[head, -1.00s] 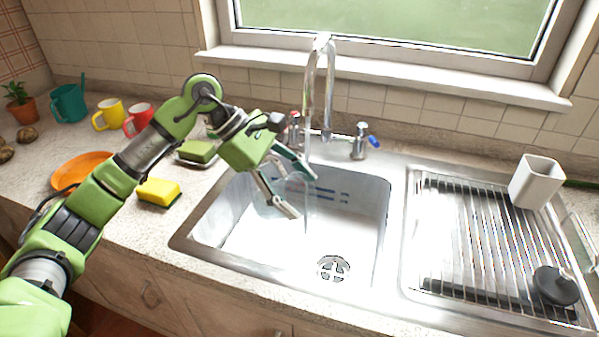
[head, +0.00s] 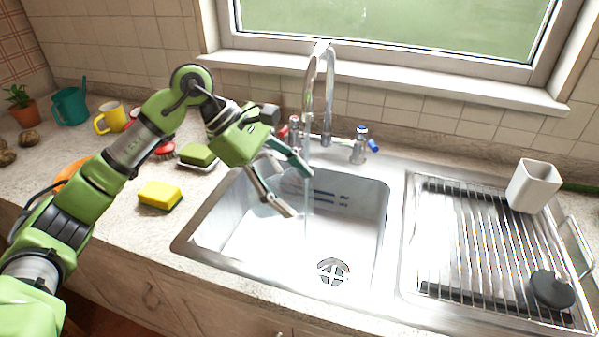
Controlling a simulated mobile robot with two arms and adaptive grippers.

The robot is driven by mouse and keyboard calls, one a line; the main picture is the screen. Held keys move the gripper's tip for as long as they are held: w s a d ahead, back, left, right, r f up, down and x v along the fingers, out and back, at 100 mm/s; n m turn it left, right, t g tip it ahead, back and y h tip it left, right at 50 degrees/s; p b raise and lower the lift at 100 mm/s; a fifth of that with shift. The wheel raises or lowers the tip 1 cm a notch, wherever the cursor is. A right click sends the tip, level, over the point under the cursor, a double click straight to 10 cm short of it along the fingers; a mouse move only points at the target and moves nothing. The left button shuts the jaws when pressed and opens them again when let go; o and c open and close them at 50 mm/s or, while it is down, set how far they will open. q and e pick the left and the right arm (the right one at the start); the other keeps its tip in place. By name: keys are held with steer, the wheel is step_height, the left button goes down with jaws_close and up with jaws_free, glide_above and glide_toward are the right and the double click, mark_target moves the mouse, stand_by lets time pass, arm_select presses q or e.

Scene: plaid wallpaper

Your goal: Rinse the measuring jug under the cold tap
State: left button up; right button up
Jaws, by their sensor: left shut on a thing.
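My left gripper (head: 298,193) reaches in from the left over the sink (head: 225,237). It is shut on the measuring jug (head: 285,181), a clear vessel that is hard to make out between the fingers. The jug's outline and contents are too faint to tell. The chrome spout (head: 328,95) stands behind the sink. My right gripper is out of view.
A yellow sponge (head: 160,195) and a green one (head: 197,154) on a dish lie left of the sink. Mugs, a teal watering can (head: 70,106) and a plant stand farther left. The draining rack (head: 470,240) holds a white cup (head: 534,186) and a dark plug (head: 551,289).

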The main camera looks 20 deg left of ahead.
arm_select(q)
steer(key=shift+s+a+r+p, duration=0.1)
steer(key=shift+s+r+p, duration=0.15)
steer(key=shift+r, duration=0.4)
steer(key=shift+s+r+p, duration=0.1)
steer(key=shift+s+r, duration=0.25)
steer(key=shift+r, duration=0.3)
steer(key=shift+s+a+f, duration=0.1)
steer(key=shift+s, duration=0.25)
steer(key=s+a+b, duration=0.2)
steer(key=s+b, duration=0.3)
steer(key=s, duration=0.4)
steer(key=shift+r, duration=0.2)
